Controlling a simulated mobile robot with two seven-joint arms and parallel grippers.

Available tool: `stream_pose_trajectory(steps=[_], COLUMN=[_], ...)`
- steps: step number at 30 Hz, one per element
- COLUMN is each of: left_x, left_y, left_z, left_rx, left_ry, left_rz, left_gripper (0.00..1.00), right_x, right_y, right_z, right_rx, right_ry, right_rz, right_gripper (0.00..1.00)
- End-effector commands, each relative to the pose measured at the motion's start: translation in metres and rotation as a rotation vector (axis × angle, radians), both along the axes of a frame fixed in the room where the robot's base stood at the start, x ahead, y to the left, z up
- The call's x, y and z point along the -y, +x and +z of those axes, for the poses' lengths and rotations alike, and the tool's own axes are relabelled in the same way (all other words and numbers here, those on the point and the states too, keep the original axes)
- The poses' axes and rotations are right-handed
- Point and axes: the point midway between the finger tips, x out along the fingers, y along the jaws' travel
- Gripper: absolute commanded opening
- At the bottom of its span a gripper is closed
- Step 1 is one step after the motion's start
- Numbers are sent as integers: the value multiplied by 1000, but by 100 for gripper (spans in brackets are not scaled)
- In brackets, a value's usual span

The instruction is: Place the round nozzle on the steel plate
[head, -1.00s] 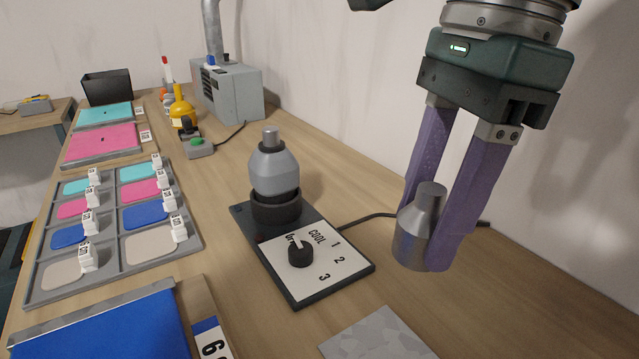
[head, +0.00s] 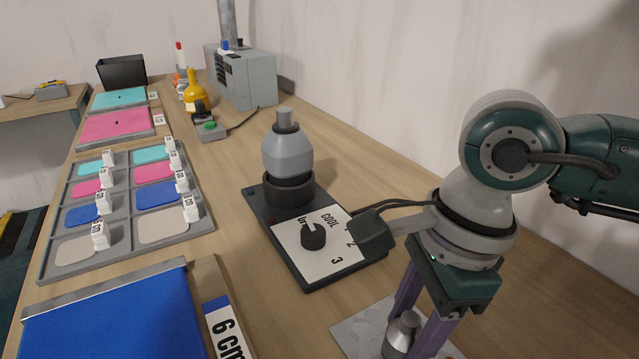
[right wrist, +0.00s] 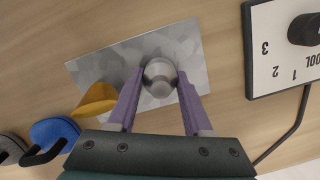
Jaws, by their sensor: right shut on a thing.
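The round nozzle (head: 401,331), a silver metal piece with a narrower top, is gripped between the purple fingers of my right gripper (head: 408,334). The steel plate (head: 350,331), flat and mottled grey, lies on the bench at the bottom of the head view, partly hidden by the gripper. In the right wrist view the nozzle (right wrist: 160,74) appears between the fingertips of my right gripper (right wrist: 160,88), over the right part of the plate (right wrist: 110,62). I cannot tell whether it touches the plate. My left gripper is out of view.
A heater unit with a dial (head: 313,238) and a grey bottle-shaped tool (head: 288,150) stands just beyond the plate. In the wrist view a yellow piece (right wrist: 95,98) overlaps the plate's edge, and a blue piece (right wrist: 55,130) lies nearby. A swatch tray (head: 50,262) lies left.

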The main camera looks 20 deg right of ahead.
Motion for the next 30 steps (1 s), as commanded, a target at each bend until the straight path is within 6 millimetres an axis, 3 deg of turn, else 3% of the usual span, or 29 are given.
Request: stream_pose_trajectory(steps=[8,9,16,25,30], left_x=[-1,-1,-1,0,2], left_y=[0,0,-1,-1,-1], left_z=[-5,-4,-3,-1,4], left_rx=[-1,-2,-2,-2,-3], left_ry=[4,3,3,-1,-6], left_rz=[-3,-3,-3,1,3], left_gripper=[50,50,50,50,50], right_x=[0,0,0,0,3], right_y=[0,0,0,0,1], right_z=[-4,-3,-2,1,22], right_rx=[0,0,0,0,5], right_ry=[0,0,0,0,-1], right_rz=[0,0,0,0,1], right_gripper=[0,53,78,80,80])
